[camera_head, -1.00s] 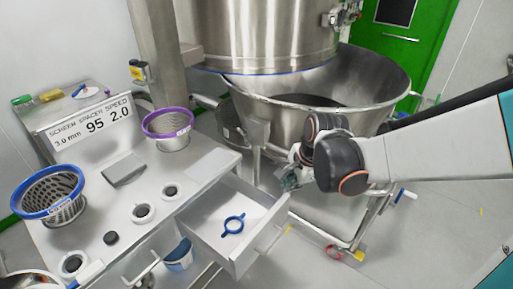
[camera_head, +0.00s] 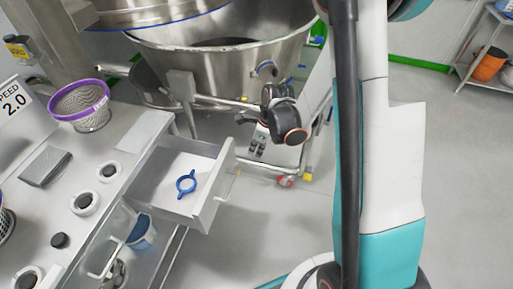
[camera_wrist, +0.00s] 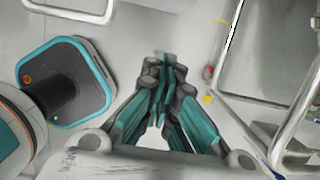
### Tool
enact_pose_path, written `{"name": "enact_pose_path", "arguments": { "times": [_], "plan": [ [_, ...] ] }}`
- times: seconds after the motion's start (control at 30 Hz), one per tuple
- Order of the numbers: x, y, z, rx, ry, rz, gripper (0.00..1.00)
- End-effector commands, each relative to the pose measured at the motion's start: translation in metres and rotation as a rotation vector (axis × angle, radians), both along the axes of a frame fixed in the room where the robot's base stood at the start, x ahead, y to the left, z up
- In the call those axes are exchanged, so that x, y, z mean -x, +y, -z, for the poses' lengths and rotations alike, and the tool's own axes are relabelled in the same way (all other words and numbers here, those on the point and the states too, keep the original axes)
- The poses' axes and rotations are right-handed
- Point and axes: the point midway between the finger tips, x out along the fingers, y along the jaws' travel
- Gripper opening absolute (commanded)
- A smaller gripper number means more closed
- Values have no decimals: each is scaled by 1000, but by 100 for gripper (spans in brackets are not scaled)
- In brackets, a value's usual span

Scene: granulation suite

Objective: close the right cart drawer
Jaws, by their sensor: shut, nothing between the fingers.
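The right cart drawer (camera_head: 213,205) stands pulled out from the right side of the steel cart, in the head view. The drawer's front does not clearly show in the wrist view.
The cart top (camera_head: 128,133) carries a purple-rimmed basket (camera_head: 80,105) and several round fittings. A large steel bowl (camera_head: 215,65) on a wheeled frame stands behind my gripper. Open floor (camera_head: 270,220) lies right of the drawer. A shelf (camera_head: 485,55) stands far right.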

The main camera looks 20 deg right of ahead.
Motion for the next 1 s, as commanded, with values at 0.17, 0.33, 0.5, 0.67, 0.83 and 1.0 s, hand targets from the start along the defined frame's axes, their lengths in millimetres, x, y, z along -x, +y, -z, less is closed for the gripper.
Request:
{"name": "enact_pose_path", "arguments": {
  "times": [0.17,0.33,0.5,0.67,0.83,1.0],
  "plan": [
    [-6,7,40,0,0,-2,0],
    [-13,17,63,1,-2,-5,0],
    [-27,35,61,0,-1,-4,0],
    [-33,42,59,0,-1,-3,0],
    [-34,44,58,1,-1,-2,0],
    [-34,43,58,1,-1,-2,0]
  ]
}}
